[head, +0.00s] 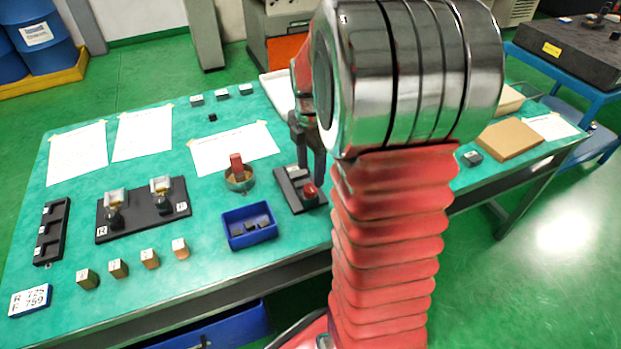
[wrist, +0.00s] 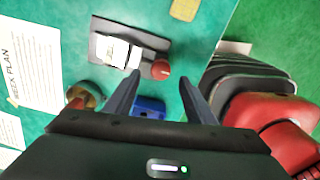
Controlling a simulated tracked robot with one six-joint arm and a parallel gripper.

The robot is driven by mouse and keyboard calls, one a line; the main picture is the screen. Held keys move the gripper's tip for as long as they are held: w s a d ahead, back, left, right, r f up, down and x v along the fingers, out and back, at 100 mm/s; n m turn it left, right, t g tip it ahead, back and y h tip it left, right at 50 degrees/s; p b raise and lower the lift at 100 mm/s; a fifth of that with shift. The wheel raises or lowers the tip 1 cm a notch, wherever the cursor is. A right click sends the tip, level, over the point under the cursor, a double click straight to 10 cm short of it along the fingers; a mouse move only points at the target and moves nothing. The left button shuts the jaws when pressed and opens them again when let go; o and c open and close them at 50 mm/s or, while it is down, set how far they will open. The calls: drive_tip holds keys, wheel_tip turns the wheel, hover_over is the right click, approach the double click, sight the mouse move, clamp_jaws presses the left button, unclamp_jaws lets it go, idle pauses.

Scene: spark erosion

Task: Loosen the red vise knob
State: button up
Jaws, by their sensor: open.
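The red vise knob (head: 310,191) sits at the front end of a small vise on a dark base plate (head: 291,178), on the green table. In the wrist view the round knob (wrist: 160,69) shows beyond and between my two fingertips, beside the white block (wrist: 118,50) on the dark base. My gripper (head: 307,168) is open, pointing down over the vise, with nothing between its fingers. In the wrist view my gripper (wrist: 160,82) has its fingers spread on either side of the knob. Whether they touch it cannot be told. My arm hides part of the table behind.
A blue bin (head: 249,226) with dark pieces stands left of the vise. A black fixture board (head: 144,210), several small blocks and paper sheets lie further left. A brown box (head: 510,138) is at right.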

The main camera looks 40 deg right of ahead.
sight(310, 193)
wheel_tip(310, 193, up, 8)
drive_tip(key=shift+f, duration=0.15)
idle(0.7)
drive_tip(key=s+a+r+m+t, duration=0.2)
drive_tip(key=s+a+m, duration=0.4)
drive_tip(key=a, duration=0.5)
drive_tip(key=s+a+r+m+t, duration=0.2)
drive_tip(key=s+a+m, duration=0.5)
drive_tip(key=a+m, duration=0.4)
drive_tip(key=shift+s+a+r+t, duration=0.25)
drive_tip(key=shift+a+r+t, duration=0.05)
drive_tip(key=shift+t, duration=0.5)
